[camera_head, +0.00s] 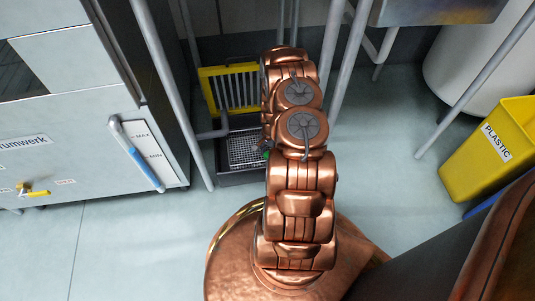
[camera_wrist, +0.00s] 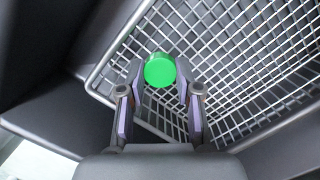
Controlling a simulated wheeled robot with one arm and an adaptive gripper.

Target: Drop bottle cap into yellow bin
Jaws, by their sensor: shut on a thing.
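The bottle cap is round and bright green (camera_wrist: 160,70). My gripper (camera_wrist: 160,82) is shut on it, with one fingertip at each side, in the wrist view. Behind the cap is a metal wire mesh; I cannot tell how far below the cap it lies. In the head view a small green bit of the cap (camera_head: 266,154) shows beside my arm, and my gripper is mostly hidden behind the arm. The yellow bin (camera_head: 468,158) with a "PLASTIC" label stands at the right edge of the head view, well away from my gripper.
A dark container with a wire mesh (camera_head: 245,148) and a yellow-framed rack (camera_head: 228,88) stand beyond my arm. Grey metal pipes (camera_head: 341,70) rise around it. A grey cabinet (camera_head: 60,130) is at the left. Open floor (camera_head: 385,165) lies between my arm and the yellow bin.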

